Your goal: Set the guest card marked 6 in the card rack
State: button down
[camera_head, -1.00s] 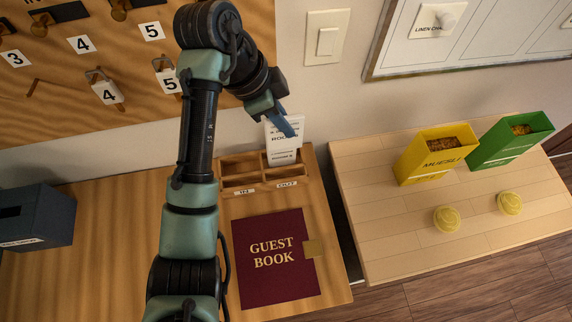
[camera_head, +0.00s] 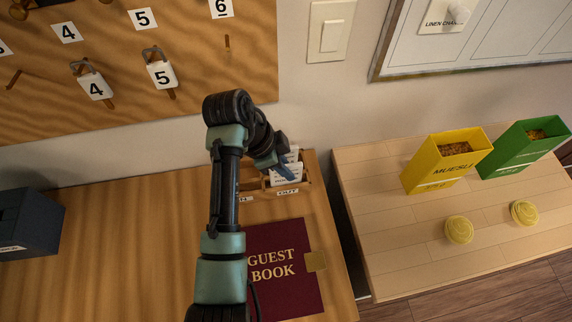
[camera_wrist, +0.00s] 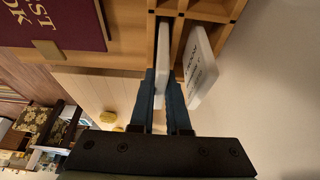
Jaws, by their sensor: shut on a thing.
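The wooden card rack (camera_head: 304,184) stands at the back of the desk behind the guest book, with its OUT label in front. My gripper (camera_wrist: 163,80) is shut on a thin white card (camera_wrist: 162,52), which stands with its lower part inside one rack compartment. A second white card (camera_wrist: 201,62), with print on its face, leans in the neighbouring compartment on the wall side. In the head view my gripper (camera_head: 284,172) is low over the rack and partly covers the cards. The number on the held card cannot be read.
A dark red guest book (camera_head: 285,262) lies in front of the rack. A dark box (camera_head: 30,230) is at the left. A key board (camera_head: 200,110) hangs on the wall behind. A lighter table (camera_head: 385,240) with muesli boxes is at the right.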

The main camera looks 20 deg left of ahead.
jog(key=shift+f, duration=0.2)
jog(key=c, duration=0.9)
grip_release()
jog(key=p+v, duration=0.3)
jog(key=v, duration=0.9)
jog(key=shift+r, duration=0.2)
